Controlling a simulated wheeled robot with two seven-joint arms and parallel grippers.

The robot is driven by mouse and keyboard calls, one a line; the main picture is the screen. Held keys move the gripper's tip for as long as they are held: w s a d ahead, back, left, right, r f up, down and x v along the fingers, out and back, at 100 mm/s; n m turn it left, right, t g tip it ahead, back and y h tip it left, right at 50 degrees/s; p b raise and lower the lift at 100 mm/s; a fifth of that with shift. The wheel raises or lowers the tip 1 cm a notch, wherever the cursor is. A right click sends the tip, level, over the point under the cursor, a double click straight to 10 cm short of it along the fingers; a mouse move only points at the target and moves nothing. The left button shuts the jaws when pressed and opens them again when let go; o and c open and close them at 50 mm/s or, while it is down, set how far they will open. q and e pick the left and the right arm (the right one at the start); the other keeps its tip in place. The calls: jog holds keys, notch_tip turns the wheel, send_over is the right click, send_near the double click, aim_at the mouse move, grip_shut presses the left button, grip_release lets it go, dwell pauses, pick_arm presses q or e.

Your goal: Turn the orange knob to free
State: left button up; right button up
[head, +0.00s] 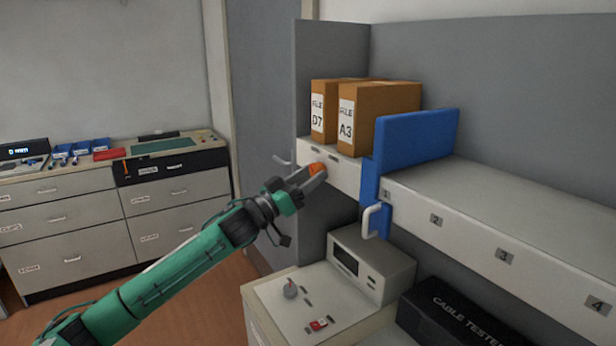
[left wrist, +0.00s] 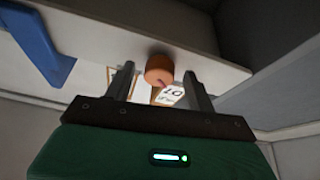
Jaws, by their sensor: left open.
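The orange knob (head: 317,169) sits on the white front edge of the shelf, below the file boxes. In the left wrist view the round orange knob (left wrist: 159,68) shows between my fingers, with a small dark reddish mark on its lower right side. My left gripper (head: 314,174) is open at the knob, one finger on each side; in the left wrist view the fingers (left wrist: 160,84) look apart from it. Part of the knob is hidden behind the fingers in the head view. My right gripper is not in view.
File boxes D7 (head: 325,130) and A3 (head: 377,115) stand above the knob beside a blue divider (head: 425,133) with a white handle (head: 370,218). Below are a grey instrument (head: 377,262) and a small panel with a lever (head: 290,288). The numbered shelf (head: 520,190) is bare.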

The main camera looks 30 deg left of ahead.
pick_arm(q)
jog(key=c, duration=1)
